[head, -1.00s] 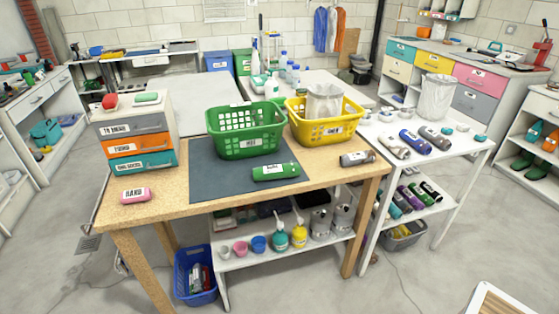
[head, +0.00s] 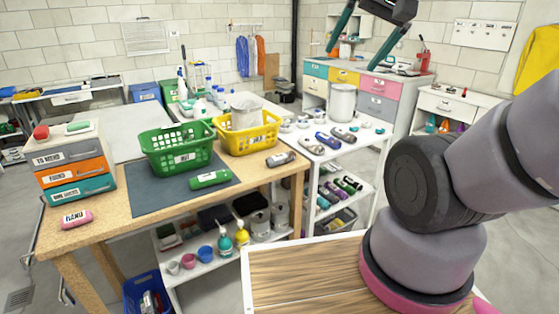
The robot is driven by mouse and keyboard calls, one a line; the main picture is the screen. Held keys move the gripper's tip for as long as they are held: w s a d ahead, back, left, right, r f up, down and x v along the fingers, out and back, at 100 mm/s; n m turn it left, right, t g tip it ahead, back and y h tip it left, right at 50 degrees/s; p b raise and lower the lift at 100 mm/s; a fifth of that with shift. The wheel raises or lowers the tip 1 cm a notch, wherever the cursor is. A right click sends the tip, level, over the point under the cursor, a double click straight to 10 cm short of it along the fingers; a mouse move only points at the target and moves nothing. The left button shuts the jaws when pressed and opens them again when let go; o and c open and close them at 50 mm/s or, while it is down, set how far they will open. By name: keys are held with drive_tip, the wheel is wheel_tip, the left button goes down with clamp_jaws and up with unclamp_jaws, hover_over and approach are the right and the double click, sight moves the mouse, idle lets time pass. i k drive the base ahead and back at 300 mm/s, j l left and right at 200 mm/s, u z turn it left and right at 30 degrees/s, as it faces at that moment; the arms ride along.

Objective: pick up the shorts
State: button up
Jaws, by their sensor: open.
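I cannot make out anything that is plainly a pair of shorts. Rolled cloth-like bundles with labels lie about: a green roll (head: 210,180) on the dark mat, a pink roll (head: 76,219) at the wooden table's left front, and a grey roll (head: 281,159) near its right edge. Several more rolls, such as a blue one (head: 327,140), lie on the white table. Their labels are mostly too small to read. My gripper (head: 351,58) shows at the top of the head view, its two teal fingers apart and empty. It appears well above the tables and touches nothing visible.
A green basket (head: 178,158) and a yellow basket (head: 247,140) stand on the wooden table (head: 120,232). A small drawer unit (head: 72,170) is at its left. A blue bin (head: 148,291) sits below. Coloured drawers (head: 343,77) stand behind. Floor at lower left is clear.

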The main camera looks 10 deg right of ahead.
sight(281, 159)
drive_tip(key=i+l+u, duration=0.2)
drive_tip(key=i+l, duration=1)
drive_tip(key=l, duration=0.15)
